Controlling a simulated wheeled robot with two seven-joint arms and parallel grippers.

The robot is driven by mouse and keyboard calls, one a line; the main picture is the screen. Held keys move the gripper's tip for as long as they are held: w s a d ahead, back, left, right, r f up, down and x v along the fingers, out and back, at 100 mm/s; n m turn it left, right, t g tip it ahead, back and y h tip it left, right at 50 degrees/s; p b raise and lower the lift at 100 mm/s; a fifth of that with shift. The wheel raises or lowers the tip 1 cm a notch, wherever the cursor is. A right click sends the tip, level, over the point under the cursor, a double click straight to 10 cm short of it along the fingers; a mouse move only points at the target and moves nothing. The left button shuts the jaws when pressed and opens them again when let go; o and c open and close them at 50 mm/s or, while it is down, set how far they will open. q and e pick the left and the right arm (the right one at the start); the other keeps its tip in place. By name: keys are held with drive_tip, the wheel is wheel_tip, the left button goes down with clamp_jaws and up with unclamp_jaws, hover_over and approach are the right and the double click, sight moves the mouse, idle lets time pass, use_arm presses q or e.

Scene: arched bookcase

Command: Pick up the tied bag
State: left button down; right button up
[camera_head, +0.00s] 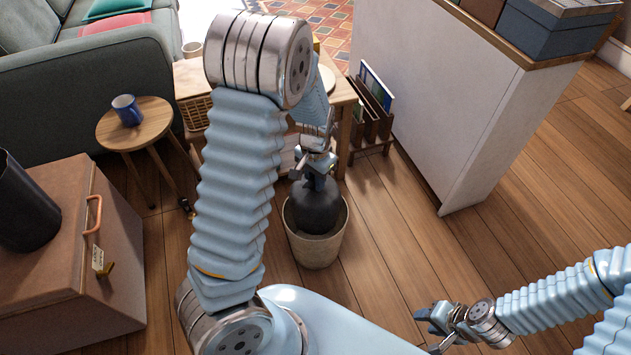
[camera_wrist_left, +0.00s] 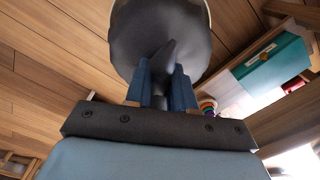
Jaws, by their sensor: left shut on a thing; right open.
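The tied bag (camera_head: 318,207) is dark grey and round, and sits in the mouth of a beige bin (camera_head: 316,248) on the wooden floor. My left gripper (camera_head: 316,180) points down above the bin and is shut on the bag's gathered neck. In the left wrist view the bag (camera_wrist_left: 160,40) fills the top centre, with its knot between the two blue fingers (camera_wrist_left: 161,84). The bag's lower part is hidden inside the bin. My right gripper (camera_head: 428,325) is low at the right, open and apart from everything.
A wooden table (camera_head: 345,92) stands just behind the bin, with a magazine rack (camera_head: 375,115) beside it. A round stool (camera_head: 150,118) with a blue mug (camera_head: 127,110) and a brown trunk (camera_head: 60,260) are at the left. A white cabinet (camera_head: 440,100) stands at the right. The floor right of the bin is clear.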

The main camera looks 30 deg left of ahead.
use_arm(q)
drive_tip(key=shift+r+p, duration=4.2)
drive_tip(key=shift+r, duration=0.25)
drive_tip(key=shift+d, duration=0.15)
